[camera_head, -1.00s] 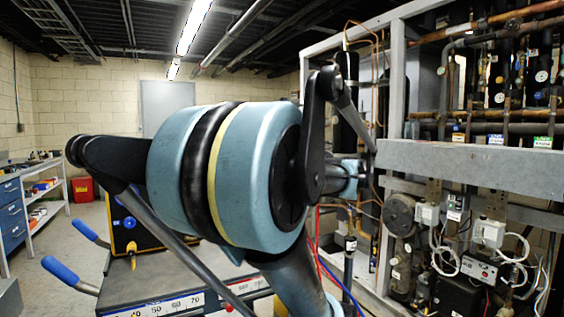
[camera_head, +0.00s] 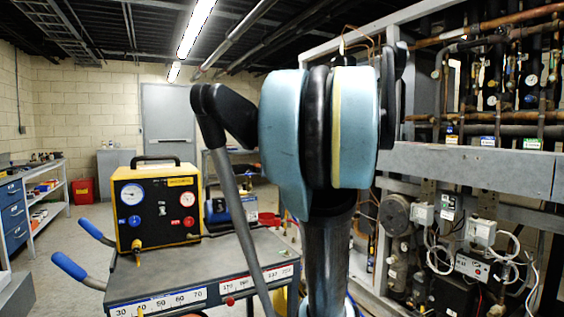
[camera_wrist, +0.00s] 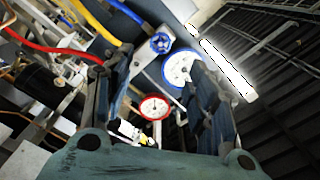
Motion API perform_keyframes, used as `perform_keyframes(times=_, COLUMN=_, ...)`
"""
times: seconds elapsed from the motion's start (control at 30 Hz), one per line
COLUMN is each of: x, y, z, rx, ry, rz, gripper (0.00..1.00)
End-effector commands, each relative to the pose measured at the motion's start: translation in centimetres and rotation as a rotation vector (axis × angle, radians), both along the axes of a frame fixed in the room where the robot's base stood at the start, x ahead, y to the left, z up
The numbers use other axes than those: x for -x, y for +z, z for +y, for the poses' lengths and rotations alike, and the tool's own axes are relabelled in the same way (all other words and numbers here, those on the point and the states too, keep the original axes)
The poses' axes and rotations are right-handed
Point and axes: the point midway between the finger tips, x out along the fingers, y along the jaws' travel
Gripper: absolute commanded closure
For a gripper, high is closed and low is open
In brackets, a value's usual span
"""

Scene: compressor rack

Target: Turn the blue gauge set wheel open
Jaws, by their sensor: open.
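The blue gauge set wheel (camera_wrist: 160,42) shows in the wrist view, upper middle, as a small ribbed blue handwheel on a pale metal body. A blue-rimmed gauge (camera_wrist: 178,69) with a white face is just below and right of it. A red-rimmed gauge (camera_wrist: 154,107) is lower down. My gripper (camera_wrist: 158,72) is open, with one dark finger on each side of the picture. The wheel appears beyond the fingertips, and nothing is held. In the head view my arm fills the middle, and the gauge set and my gripper cannot be made out there.
Yellow, red and blue hoses (camera_wrist: 45,45) run at the upper left of the wrist view. In the head view, a yellow unit (camera_head: 156,205) stands on a grey cart (camera_head: 200,270) at left. The pipe rack (camera_head: 480,170) fills the right. Floor is open at far left.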

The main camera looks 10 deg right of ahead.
Motion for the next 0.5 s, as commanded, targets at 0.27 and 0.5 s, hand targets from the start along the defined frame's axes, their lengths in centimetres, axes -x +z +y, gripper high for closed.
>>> perform_keyframes(times=0.27, x=-3.6, y=0.0, z=1.3, rx=0.0, ry=0.002, rz=0.0, gripper=0.47)
perform_keyframes(times=0.5, x=-6.7, y=0.0, z=2.2, rx=0.001, ry=0.001, rz=-0.001, gripper=0.47)
